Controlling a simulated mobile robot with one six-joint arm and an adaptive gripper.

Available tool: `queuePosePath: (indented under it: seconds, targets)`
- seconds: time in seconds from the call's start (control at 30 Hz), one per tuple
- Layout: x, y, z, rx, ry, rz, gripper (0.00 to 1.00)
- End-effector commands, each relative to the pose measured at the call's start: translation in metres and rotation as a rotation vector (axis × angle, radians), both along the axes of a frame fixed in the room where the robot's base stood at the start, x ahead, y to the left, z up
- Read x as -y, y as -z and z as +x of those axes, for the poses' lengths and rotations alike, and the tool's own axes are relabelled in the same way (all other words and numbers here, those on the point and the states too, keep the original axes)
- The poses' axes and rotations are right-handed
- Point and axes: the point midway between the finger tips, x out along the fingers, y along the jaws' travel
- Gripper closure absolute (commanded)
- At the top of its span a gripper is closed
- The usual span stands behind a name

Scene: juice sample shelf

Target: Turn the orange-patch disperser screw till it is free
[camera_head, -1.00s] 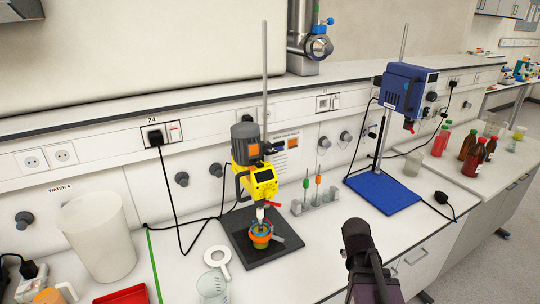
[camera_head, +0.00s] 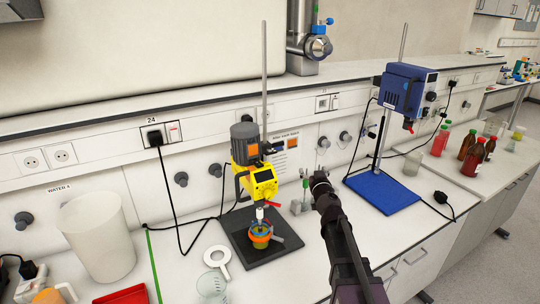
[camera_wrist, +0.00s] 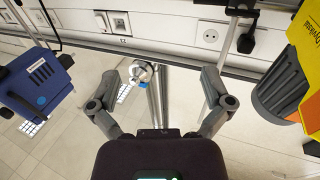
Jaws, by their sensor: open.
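The yellow and grey disperser (camera_head: 254,170) with the orange patch (camera_head: 253,149) hangs on an upright metal rod in the head view. Its motor end shows at the right edge of the wrist view (camera_wrist: 285,88). A dark clamp with a knob (camera_head: 271,148) sits at the rod beside the patch; I cannot tell for sure whether this is the screw. In the wrist view a dark knob (camera_wrist: 246,43) shows by the rod at the top. My gripper (camera_wrist: 160,78) is open and empty, its fingers wide apart. In the head view my gripper (camera_head: 320,180) is right of the disperser, touching nothing visible.
A blue stirrer (camera_head: 405,88) on its blue base (camera_head: 382,192) stands to the right. An orange vessel (camera_head: 260,236) stands under the disperser. A white beaker (camera_head: 97,240) is at the left.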

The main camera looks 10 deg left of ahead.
Motion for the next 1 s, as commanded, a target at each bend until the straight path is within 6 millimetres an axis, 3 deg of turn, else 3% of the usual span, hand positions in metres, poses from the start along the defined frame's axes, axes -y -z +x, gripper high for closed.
queuePosePath:
  seconds: [0.1, 0.33, 1.0]
  targets:
    - [-0.034, -0.002, 0.004, 0.011, -0.148, -0.001, 0.0]
    - [-0.074, 0.003, -0.001, -0.017, -0.331, -0.007, 0.0]
    - [-0.085, 0.005, 0.001, -0.028, -0.369, -0.009, 0.0]
